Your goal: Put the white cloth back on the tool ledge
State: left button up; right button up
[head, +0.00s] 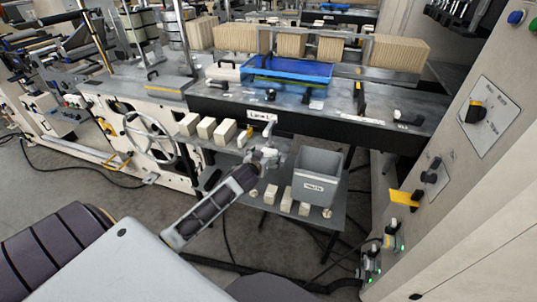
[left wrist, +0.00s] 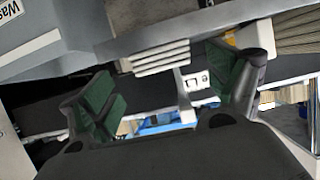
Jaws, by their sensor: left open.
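My left gripper (head: 268,156) is over the lower grey shelf, just left of the grey bin and below the front edge of the upper table. In the left wrist view its fingers (left wrist: 168,92) are wide apart with nothing clasped between them. A white ridged piece (left wrist: 160,57) shows beyond the gap; I cannot tell whether it is the cloth or a stack. In the head view a white flat item (head: 223,72) lies on the upper table (head: 345,103), left of the blue tray; it may be the white cloth. The tool ledge is not clearly identifiable. My right gripper is not visible.
The grey bin (head: 318,176) stands on the lower shelf (head: 333,217). The blue tray (head: 290,70) and tan stacks (head: 398,52) are behind. A control cabinet (head: 480,150) bounds the right side.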

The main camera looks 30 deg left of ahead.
aim_at(268, 151)
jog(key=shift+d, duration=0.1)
pick_arm(q)
jog(key=shift+w+a, duration=0.2)
jog(key=shift+w, duration=0.25)
jog(key=shift+x, duration=1.05)
jog(key=shift+p+x, duration=0.3)
jog(key=shift+x, duration=0.8)
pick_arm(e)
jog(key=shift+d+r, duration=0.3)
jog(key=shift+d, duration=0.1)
pick_arm(q)
jog(key=shift+a, duration=0.1)
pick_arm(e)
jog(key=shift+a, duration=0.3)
pick_arm(q)
jog(key=c, duration=1.1)
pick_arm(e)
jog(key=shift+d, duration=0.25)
pick_arm(q)
jog(key=shift+r, duration=0.1)
